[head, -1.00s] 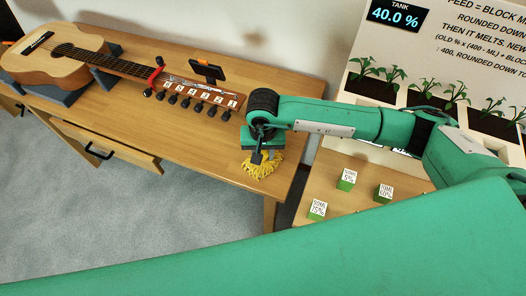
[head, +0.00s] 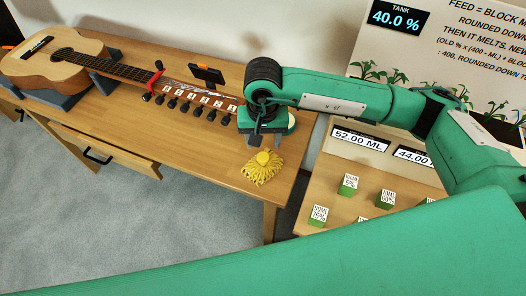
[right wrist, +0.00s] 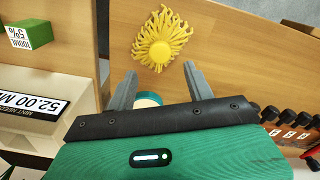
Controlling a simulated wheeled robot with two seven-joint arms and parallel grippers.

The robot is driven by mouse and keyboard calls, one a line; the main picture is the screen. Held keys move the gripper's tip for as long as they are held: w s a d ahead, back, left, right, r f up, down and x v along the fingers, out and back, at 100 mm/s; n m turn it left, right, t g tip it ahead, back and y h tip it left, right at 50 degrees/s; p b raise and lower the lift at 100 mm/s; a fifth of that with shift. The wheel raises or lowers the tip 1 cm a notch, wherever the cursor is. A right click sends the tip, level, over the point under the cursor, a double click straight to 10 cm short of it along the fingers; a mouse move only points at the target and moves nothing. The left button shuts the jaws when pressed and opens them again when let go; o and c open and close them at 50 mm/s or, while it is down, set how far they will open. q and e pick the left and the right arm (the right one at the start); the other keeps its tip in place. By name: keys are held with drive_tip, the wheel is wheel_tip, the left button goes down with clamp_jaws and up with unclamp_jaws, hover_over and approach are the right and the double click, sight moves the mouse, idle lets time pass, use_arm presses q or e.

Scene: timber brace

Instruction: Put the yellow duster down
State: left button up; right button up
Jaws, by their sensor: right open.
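The yellow duster (head: 262,168) lies on the wooden desk near its right front corner, its strands spread flat. In the right wrist view the duster (right wrist: 161,40) lies just beyond my fingertips, with a clear gap between. My right gripper (head: 255,141) is open and empty, above the desk and behind the duster. In the right wrist view its two fingers (right wrist: 158,84) stand apart with nothing gripped. A round pale object with a teal band (right wrist: 148,99) shows between and behind the fingers, partly hidden by the gripper body. My left gripper is not seen.
A guitar (head: 62,62) rests on dark supports at the desk's left, its neck pointing towards my right gripper. Numbered tags (head: 205,100) and a small black device (head: 207,75) are by its headstock. Green blocks (head: 348,184) sit on a lower table at right, near planters.

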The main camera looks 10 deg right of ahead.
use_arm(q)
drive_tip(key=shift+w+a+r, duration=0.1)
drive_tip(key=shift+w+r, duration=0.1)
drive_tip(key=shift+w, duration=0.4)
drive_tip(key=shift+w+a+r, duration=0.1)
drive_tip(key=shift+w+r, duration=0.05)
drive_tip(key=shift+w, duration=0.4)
use_arm(e)
wheel_tip(320, 180, up, 3)
drive_tip(key=shift+r, duration=0.2)
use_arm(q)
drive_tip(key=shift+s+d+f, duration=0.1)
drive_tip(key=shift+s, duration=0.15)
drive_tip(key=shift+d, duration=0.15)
